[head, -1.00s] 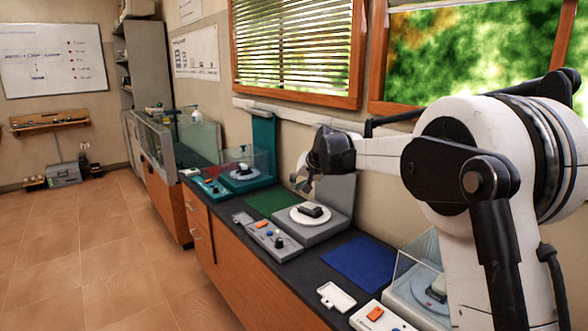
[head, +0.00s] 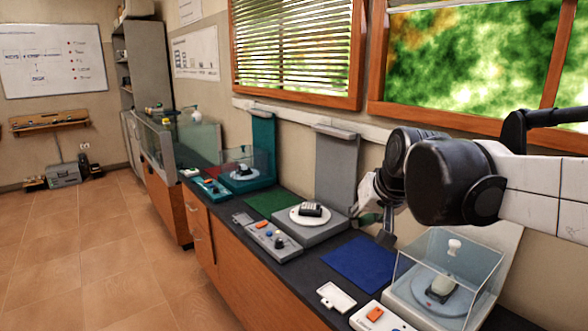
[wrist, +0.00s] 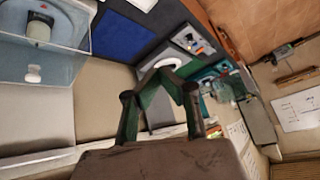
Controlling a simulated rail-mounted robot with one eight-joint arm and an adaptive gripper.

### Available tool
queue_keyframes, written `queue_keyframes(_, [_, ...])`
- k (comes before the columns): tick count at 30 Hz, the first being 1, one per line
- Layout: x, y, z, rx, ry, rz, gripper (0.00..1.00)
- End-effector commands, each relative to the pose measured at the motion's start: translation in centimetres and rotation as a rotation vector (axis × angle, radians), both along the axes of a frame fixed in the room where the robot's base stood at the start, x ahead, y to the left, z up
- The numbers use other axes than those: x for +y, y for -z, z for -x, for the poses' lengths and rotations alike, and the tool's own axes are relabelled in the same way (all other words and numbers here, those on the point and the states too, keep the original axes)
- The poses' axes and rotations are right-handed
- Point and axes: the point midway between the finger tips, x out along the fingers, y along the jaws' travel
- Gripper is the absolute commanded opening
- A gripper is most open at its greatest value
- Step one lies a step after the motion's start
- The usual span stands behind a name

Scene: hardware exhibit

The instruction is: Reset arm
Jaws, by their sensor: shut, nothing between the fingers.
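My gripper (head: 376,228) is in the head view above the back of the counter, between the grey station and the clear-covered station at the right. In the wrist view my gripper (wrist: 160,73) has its green fingers angled together to a point, shut with nothing between them. The arm comes in from the right edge and stays clear of the counter.
A grey station (head: 332,234) holds a small dark device (head: 311,210) on a white disc. A blue mat (head: 359,262) lies right of it. A clear cover (head: 449,268) stands over the nearest station. A green mat (head: 271,204) and teal station (head: 244,182) are farther back.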

Motion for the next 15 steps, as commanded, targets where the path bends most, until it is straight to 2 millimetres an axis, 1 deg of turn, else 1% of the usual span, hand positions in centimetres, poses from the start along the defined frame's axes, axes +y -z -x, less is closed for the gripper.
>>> queue_keyframes(1, [-0.6,0.5,2.0,0.000,0.004,0.011,0.00])
queue_keyframes(3, [-1.2,1.1,4.3,0.000,0.008,0.026,0.00])
queue_keyframes(8, [-2.7,3.1,9.6,0.001,0.019,0.062,0.00])
queue_keyframes(12, [-3.9,5.3,14.0,0.002,0.028,0.093,0.00])
queue_keyframes(15, [-4.6,7.0,16.7,0.002,0.033,0.113,0.00])
